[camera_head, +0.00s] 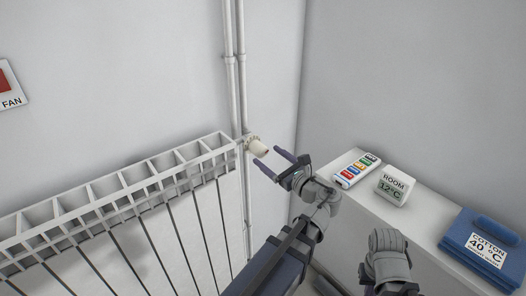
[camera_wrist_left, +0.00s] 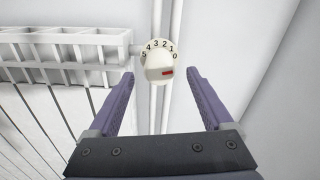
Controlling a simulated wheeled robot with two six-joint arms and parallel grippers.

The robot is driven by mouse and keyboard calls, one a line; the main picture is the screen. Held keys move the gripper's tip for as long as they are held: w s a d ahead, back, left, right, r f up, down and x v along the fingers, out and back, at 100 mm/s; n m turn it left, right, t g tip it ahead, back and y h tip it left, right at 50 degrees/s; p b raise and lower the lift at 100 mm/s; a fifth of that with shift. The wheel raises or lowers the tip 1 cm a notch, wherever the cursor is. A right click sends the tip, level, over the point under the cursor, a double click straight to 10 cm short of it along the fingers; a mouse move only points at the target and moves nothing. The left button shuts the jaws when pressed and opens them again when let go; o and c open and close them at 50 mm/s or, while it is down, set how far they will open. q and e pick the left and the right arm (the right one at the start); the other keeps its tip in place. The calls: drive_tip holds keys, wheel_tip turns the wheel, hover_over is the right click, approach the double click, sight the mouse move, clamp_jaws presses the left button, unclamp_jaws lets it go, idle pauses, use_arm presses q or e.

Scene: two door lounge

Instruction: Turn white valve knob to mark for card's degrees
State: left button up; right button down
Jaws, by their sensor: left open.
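The white valve knob (camera_head: 258,147) sits at the right end of the radiator, by the pipes. In the left wrist view the knob (camera_wrist_left: 158,68) has numbers 5 to 0 running left to right over its top, and its red mark points right, near the 0 side. My left gripper (camera_head: 268,157) is open, its fingertips just short of the knob. In the wrist view the knob lies between the finger lines. A white card (camera_head: 396,186) reading ROOM 12°C stands on the ledge. My right gripper's fingers do not show.
The white radiator (camera_head: 110,196) fills the left. Vertical pipes (camera_head: 236,80) run behind the knob. On the ledge (camera_head: 432,225) are a strip with coloured buttons (camera_head: 357,170) and a blue folded cloth labelled COTTON 40 °C (camera_head: 485,247). A FAN plate (camera_head: 10,88) hangs on the left wall.

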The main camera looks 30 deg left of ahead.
sight(264, 153)
use_arm(q)
drive_tip(key=shift+x, duration=2.4)
drive_tip(key=shift+c, duration=0.3)
clamp_jaws()
